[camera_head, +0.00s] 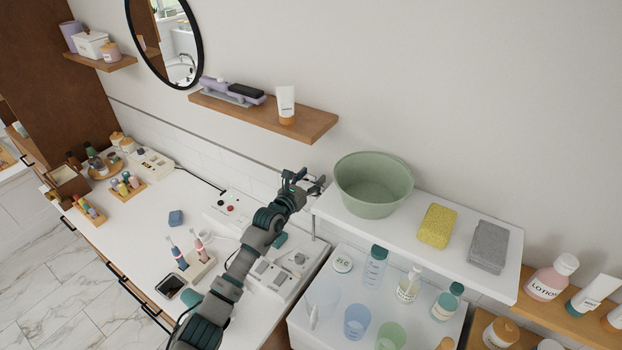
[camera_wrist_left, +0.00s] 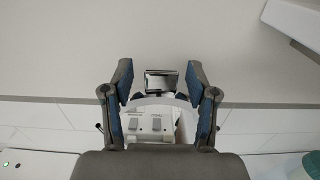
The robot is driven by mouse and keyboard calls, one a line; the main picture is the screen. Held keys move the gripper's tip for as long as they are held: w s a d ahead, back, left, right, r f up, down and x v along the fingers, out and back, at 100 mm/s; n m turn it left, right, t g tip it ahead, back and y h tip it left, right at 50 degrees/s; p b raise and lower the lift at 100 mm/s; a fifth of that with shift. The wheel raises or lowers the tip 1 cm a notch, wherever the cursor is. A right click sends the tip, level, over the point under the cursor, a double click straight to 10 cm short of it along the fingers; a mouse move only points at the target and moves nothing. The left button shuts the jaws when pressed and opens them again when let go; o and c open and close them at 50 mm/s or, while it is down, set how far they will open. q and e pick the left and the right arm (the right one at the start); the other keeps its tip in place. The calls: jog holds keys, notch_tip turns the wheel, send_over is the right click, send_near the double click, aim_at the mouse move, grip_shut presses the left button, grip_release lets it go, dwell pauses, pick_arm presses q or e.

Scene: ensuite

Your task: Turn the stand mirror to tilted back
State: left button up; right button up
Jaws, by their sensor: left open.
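My left gripper (camera_head: 305,182) reaches in over the white counter, close to the wall and left of the green basin. In the left wrist view the left gripper (camera_wrist_left: 160,78) is open, its two fingers apart. Between the fingers is a small dark-framed rectangular piece with a pale, shiny face (camera_wrist_left: 162,82); I cannot tell for sure whether it is the stand mirror. It looks upright, and I cannot tell whether it touches a finger. In the head view no stand mirror shows clearly; the gripper may hide it. My right gripper is not in view.
Several bottles and cups stand below. A wooden wall shelf (camera_head: 262,118) and round wall mirror (camera_head: 166,40) are behind. Toothbrushes (camera_head: 190,250) stand left of my arm.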

pick_arm(q)
jog(key=shift+s, duration=0.1)
jog(key=v, duration=1.1)
jog(key=shift+s+a, duration=0.25)
jog(key=shift+a, duration=0.05)
jog(key=shift+f, duration=0.1)
